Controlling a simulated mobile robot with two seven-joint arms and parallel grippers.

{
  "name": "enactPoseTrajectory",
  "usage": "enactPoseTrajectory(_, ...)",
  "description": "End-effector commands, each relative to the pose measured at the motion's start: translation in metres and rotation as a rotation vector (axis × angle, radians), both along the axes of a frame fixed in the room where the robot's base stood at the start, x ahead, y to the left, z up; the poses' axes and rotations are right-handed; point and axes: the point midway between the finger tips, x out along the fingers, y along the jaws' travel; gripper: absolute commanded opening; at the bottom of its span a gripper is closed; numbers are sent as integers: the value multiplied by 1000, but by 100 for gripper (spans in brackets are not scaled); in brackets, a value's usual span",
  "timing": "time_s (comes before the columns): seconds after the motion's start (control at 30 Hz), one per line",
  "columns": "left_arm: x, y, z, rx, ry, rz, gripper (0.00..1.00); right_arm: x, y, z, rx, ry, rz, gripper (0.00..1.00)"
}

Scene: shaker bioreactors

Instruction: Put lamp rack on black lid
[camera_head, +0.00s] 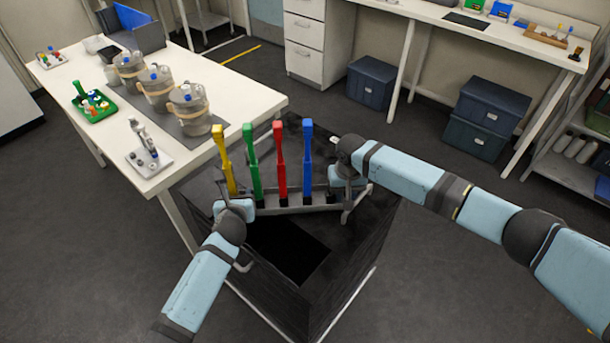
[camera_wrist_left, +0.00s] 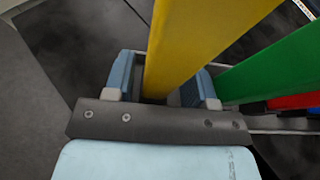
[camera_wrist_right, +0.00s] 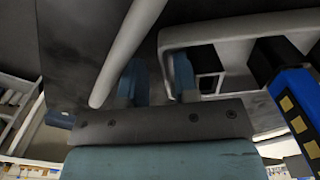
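The lamp rack (camera_head: 300,201) is a grey tray with yellow, green, red and blue upright lamps. It is over the dark top of a large box (camera_head: 345,240); I cannot tell whether it touches. A blacker rectangle (camera_head: 287,250) lies in front of it; I cannot tell which surface is the black lid. My left gripper (camera_head: 240,207) is at the rack's left end. The yellow lamp (camera_wrist_left: 200,40) passes between its separated fingers (camera_wrist_left: 163,92). My right gripper (camera_head: 343,185) is at the right end, fingers (camera_wrist_right: 158,85) apart beside the grey end frame (camera_wrist_right: 215,30). Both contacts are hidden.
A white table (camera_head: 235,95) on the left carries several jars (camera_head: 190,110), a green tray (camera_head: 95,108) and a small white tray (camera_head: 150,162). Blue bins (camera_head: 372,82) stand on the floor at the back right. Grey floor is clear on the right.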

Motion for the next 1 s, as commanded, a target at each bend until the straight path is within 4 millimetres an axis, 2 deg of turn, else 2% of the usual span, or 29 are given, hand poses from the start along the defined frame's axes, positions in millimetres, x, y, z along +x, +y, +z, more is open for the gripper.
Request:
enactPoseTrajectory(0.03,0,0,0,0,0,0,51,0,-1,0,-1,1,0,30)
enactPoseTrajectory(0.07,0,0,0,0,0,0,55,0,-1,0,-1,1,0,30)
enactPoseTrajectory(0.17,0,0,0,0,0,0,78,0,-1,0,-1,1,0,30)
enactPoseTrajectory(0.2,0,0,0,0,0,0,80,0,-1,0,-1,1,0,30)
enactPoseTrajectory(0.47,-6,0,3,1,0,1,80,0,-1,0,-1,1,0,30)
enactPoseTrajectory(0.57,-20,0,8,1,-2,-1,80,0,-1,0,-1,1,0,30)
enactPoseTrajectory(0.83,-73,-1,31,2,-2,-2,79,0,-2,0,-3,1,-2,30)
enactPoseTrajectory(0.87,-79,-2,33,2,-2,-1,80,0,-2,0,-3,1,-3,30)
enactPoseTrajectory(0.9,-85,-2,36,1,-2,-1,93,1,-3,0,-4,0,-4,30)
enactPoseTrajectory(1.0,-98,-2,41,0,-1,0,93,0,-2,0,-3,0,-3,30)
